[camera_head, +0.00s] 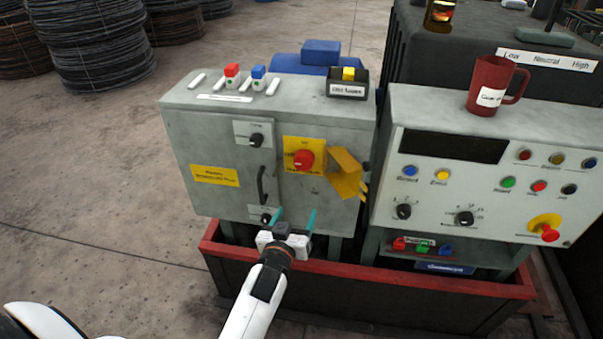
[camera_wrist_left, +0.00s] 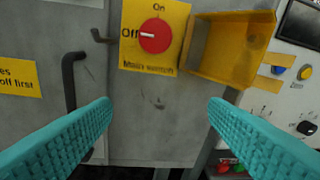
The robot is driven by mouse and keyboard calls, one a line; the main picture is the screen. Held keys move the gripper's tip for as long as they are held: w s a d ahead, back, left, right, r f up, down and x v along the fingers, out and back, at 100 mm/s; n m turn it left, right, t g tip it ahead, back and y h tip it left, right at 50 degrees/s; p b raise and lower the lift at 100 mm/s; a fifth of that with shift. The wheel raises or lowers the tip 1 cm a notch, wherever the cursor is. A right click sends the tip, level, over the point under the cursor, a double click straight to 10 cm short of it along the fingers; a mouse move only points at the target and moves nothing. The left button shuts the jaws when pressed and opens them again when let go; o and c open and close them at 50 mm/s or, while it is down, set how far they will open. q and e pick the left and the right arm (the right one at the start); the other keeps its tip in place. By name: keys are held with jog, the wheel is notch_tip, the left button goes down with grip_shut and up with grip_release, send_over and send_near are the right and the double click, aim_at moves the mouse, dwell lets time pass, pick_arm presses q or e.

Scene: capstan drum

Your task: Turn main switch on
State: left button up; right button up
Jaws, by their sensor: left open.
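The main switch is a red round knob (camera_head: 303,159) on a yellow plate (camera_head: 319,150) on the front of the grey cabinet (camera_head: 200,125). In the left wrist view the red knob (camera_wrist_left: 156,36) has a white pointer directed left at "Off", with "On" at the top of the plate. A yellow open box-like cover (camera_head: 345,173) sits just right of the plate, also in the left wrist view (camera_wrist_left: 228,48). My left gripper (camera_head: 295,220) is open and empty, below the switch and apart from it. My right gripper is not in view.
A black handle (camera_head: 262,186) and a black knob (camera_head: 256,139) are left of the switch. A control panel (camera_head: 455,190) with buttons and a red mug (camera_head: 490,86) stands at right. A red-rimmed trough (camera_head: 400,278) runs below. Wire coils (camera_head: 90,45) lie back left.

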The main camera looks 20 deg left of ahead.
pick_arm(q)
jog(key=t, duration=0.1)
send_near(302, 165)
jog(key=s+d, duration=0.1)
jog(key=s, duration=0.2)
jog(key=shift+n+y, duration=0.4)
jog(key=w, duration=0.4)
jog(key=w+a, duration=0.1)
jog(key=w, duration=0.3)
jog(key=w+a+p, duration=0.1)
jog(key=w, duration=0.3)
jog(key=shift+f, duration=0.1)
jog(key=shift+c, duration=0.6)
jog(key=c, duration=0.9)
